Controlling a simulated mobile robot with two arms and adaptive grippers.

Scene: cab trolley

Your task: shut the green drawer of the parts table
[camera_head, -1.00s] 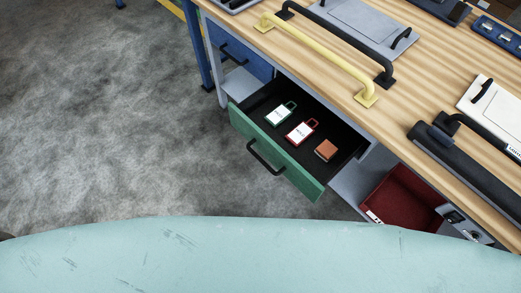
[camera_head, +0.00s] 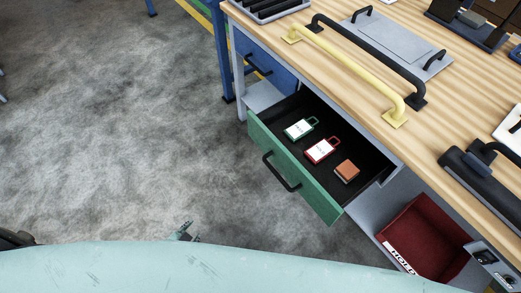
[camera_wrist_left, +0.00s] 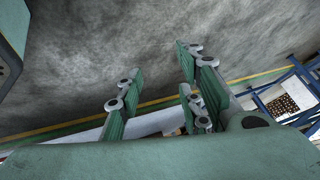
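The green drawer (camera_head: 292,172) of the parts table is pulled out. Its green front has a black bar handle (camera_head: 281,172). Inside lie a green padlock tag (camera_head: 300,128), a red padlock tag (camera_head: 321,150) and a small brown block (camera_head: 346,171). My left gripper (camera_head: 187,230) just shows above my pale body shell, over the floor, left of and nearer than the drawer, apart from it. In the left wrist view its fingers (camera_wrist_left: 160,64) stand apart with nothing seen between them. My right gripper is not in view.
The wooden tabletop (camera_head: 345,85) carries a yellow handle (camera_head: 345,72), a black handle (camera_head: 370,60) and other parts. A blue drawer (camera_head: 262,68) is at the left, apparently shut. A red bin (camera_head: 430,240) sits on a lower shelf at right. The grey floor left of the drawer is clear.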

